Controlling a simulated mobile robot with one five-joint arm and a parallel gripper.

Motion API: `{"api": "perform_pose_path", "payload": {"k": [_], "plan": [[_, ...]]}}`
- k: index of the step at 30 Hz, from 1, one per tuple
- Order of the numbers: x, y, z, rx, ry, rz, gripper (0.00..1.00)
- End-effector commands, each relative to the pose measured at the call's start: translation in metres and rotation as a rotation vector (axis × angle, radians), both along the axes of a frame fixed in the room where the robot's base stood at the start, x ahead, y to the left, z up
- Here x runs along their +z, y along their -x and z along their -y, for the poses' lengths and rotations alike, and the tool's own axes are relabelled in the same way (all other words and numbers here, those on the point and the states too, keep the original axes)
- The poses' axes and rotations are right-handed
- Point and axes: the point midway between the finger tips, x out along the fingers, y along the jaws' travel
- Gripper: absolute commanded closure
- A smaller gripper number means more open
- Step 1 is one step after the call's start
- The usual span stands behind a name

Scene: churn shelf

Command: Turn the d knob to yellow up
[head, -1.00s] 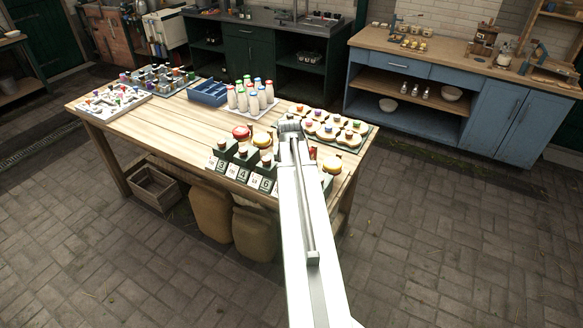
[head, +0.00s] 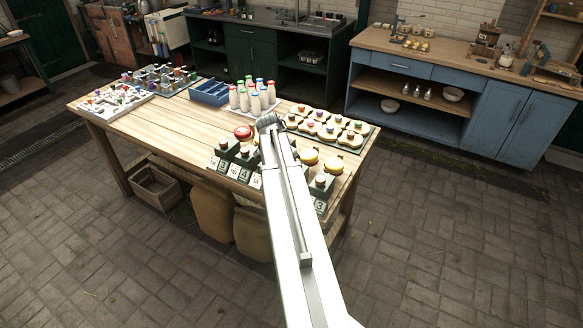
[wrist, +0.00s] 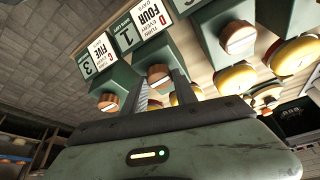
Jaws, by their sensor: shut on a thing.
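The D knob (wrist: 158,75) is a brown wooden knob with a pale mark, on a dark green box with a card reading D (wrist: 151,16) in the wrist view. My gripper (wrist: 161,84) has one finger on each side of this knob and is shut on it. The round wheel (wrist: 183,96) behind the knob is partly hidden by a finger; what shows of it looks yellowish. In the head view my gripper (head: 268,121) is over the row of boxes, and my arm hides the D box.
The C knob (wrist: 108,102) is close on the left in the wrist view, and another knob (wrist: 240,40) is on the right. In the head view, bottles (head: 252,96) and a tray of coloured-knob pieces (head: 325,130) stand behind. The table's left middle (head: 165,122) is clear.

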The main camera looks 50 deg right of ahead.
Motion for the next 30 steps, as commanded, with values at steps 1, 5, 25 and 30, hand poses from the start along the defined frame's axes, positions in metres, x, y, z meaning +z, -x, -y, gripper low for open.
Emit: {"api": "perform_pose_path", "payload": {"k": [1, 5, 25, 30], "plan": [[0.0000, 0.0011, 0.0015, -0.017, 0.002, -0.004, 1.00], [-0.0001, 0.0013, 0.0012, -0.047, 0.002, -0.004, 1.00], [-0.0003, 0.0017, 0.0006, -0.067, 0.000, -0.004, 0.45], [-0.0003, 0.0008, 0.0003, -0.065, 0.000, -0.002, 0.45]]}}
